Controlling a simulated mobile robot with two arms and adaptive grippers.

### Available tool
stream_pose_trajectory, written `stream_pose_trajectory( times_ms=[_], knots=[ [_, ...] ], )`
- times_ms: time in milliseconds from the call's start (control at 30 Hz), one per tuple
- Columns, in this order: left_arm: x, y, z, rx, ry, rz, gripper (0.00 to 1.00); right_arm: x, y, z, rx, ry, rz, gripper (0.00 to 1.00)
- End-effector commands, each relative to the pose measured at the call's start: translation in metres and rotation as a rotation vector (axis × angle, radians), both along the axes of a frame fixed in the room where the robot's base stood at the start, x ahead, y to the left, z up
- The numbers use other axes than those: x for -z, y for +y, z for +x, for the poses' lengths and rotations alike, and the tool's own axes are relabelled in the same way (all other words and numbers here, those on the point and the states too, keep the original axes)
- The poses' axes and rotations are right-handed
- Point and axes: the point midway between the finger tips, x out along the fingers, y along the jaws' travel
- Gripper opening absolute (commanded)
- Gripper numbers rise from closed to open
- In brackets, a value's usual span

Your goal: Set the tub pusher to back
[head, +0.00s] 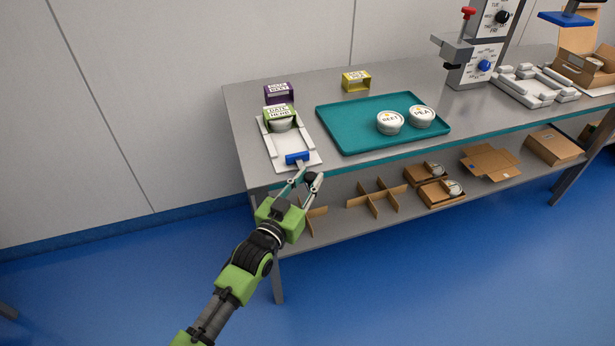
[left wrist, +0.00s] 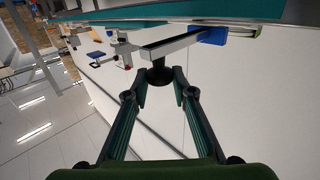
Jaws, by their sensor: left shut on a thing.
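The tub pusher, a blue block (head: 297,158), sits at the front end of a white railed track on the near left of the table. A white tub (head: 283,126) is at the far end of the track, partly under a green carrier sleeve (head: 278,111). My left gripper (head: 307,179) is at the table's front edge, shut on the pusher's handle. In the left wrist view, its fingers (left wrist: 160,88) flank a dark knob (left wrist: 159,74) under a grey bar, with the pusher's blue block (left wrist: 212,36) beyond. My right gripper is not in view.
A purple sleeve (head: 278,92) and a yellow sleeve (head: 356,81) stand toward the back. A teal tray (head: 345,124) with two labelled tubs (head: 390,122) lies right of the track. A stamping stand (head: 475,62) is farther right. Cardboard dividers (head: 378,199) and boxes fill the lower shelf.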

Motion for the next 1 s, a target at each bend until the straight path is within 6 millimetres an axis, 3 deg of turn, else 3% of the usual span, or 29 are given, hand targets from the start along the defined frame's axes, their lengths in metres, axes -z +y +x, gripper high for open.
stream_pose_trajectory(
  times_ms=[100,133,167,200,467,633,767,1000],
  knots=[
    [0.003,-0.003,-0.003,0.005,0.006,-0.001,0.00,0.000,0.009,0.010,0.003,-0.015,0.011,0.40],
    [0.004,-0.003,-0.003,0.005,0.006,-0.001,0.31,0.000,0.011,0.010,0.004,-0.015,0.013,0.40],
    [0.004,-0.003,-0.003,0.005,0.006,-0.001,0.39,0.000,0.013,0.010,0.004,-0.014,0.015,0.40],
    [0.004,-0.003,-0.003,0.005,0.006,-0.001,0.41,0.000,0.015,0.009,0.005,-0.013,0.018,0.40],
    [0.002,-0.002,-0.002,0.003,0.004,-0.001,0.41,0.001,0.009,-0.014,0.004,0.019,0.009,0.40],
    [0.003,0.003,-0.009,0.002,0.005,0.000,0.41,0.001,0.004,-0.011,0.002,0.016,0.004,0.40],
    [0.003,0.011,-0.026,0.003,0.005,-0.001,0.41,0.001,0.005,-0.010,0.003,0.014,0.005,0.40],
    [0.003,0.034,-0.073,0.004,0.007,0.000,0.41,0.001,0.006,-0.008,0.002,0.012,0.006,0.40]
  ],
)
